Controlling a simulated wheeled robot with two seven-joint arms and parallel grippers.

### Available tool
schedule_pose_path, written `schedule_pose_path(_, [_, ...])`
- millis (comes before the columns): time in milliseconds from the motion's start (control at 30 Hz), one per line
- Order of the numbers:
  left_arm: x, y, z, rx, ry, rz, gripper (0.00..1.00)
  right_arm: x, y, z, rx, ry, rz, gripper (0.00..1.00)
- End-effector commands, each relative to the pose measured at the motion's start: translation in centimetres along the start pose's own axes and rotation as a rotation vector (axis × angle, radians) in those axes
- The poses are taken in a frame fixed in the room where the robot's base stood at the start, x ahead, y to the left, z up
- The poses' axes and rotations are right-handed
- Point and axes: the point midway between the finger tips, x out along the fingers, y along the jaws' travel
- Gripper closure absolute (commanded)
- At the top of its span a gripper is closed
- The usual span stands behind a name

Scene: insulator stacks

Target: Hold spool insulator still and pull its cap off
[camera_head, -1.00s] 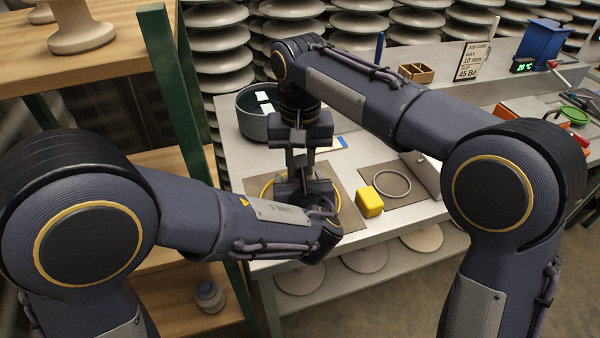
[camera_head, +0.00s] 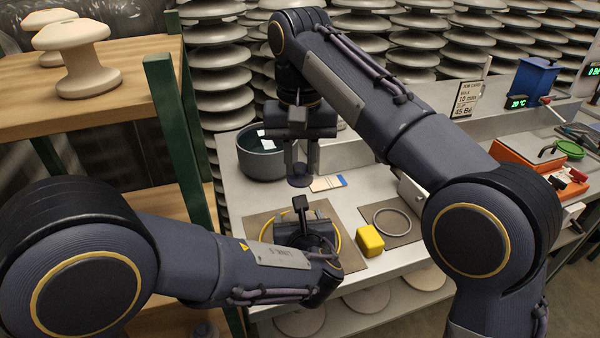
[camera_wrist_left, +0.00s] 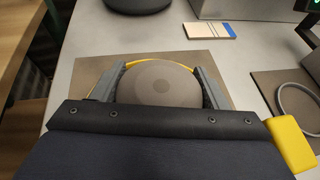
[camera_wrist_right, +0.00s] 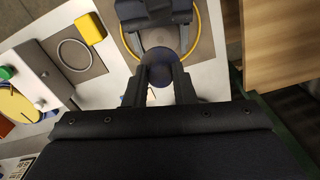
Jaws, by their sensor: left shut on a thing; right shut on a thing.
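My left gripper (camera_head: 304,228) is low over the brown mat and shut on the spool insulator. In the left wrist view the insulator is a round grey-brown disc (camera_wrist_left: 158,84) between the two fingers; the head view hides most of it. My right gripper (camera_head: 302,160) is higher, fingers down, shut on the dark blue cap (camera_head: 300,181). The cap also shows between the fingers in the right wrist view (camera_wrist_right: 160,95). In the head view the cap hangs above my left gripper, with a gap between them.
A yellow ring (camera_head: 339,241) lies on the mat (camera_head: 257,228) around my left gripper. A yellow block (camera_head: 369,241) and a grey ring (camera_head: 392,222) on a second mat are to the right. A dark round bin (camera_head: 258,160) stands behind. A shelf post (camera_head: 178,150) is close on the left.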

Motion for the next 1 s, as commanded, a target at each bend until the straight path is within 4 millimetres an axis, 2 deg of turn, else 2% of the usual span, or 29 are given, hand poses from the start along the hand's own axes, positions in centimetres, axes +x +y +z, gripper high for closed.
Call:
schedule_pose_path(233, [0.0, 0.0, 0.0, 0.0, 0.0, 0.001, 0.68, -0.1, 0.0, 0.0, -0.001, -0.001, 0.0, 1.0])
schedule_pose_path(267, [0.0, 0.0, 0.0, 0.0, 0.0, 0.001, 0.29, -0.1, 0.0, 0.0, -0.001, -0.001, 0.0, 1.0])
schedule_pose_path(433, [0.0, 0.0, 0.0, 0.0, 0.0, 0.001, 0.07, -0.1, 0.0, 0.0, 0.0, 0.0, 0.0, 1.0])
schedule_pose_path(767, [-0.4, 0.0, 0.0, -0.001, 0.0, -0.001, 0.07, -0.1, 0.0, 0.0, 0.0, 0.0, 0.0, 1.0])
schedule_pose_path(867, [-1.5, -0.1, 0.1, -0.002, -0.001, -0.003, 0.07, -0.1, 0.0, 0.0, 0.0, 0.0, 0.0, 1.0])
schedule_pose_path(1000, [-4.3, -0.1, 0.1, -0.001, -0.002, -0.006, 0.07, -0.1, 0.0, 0.0, 0.0, 0.0, 0.0, 1.0])
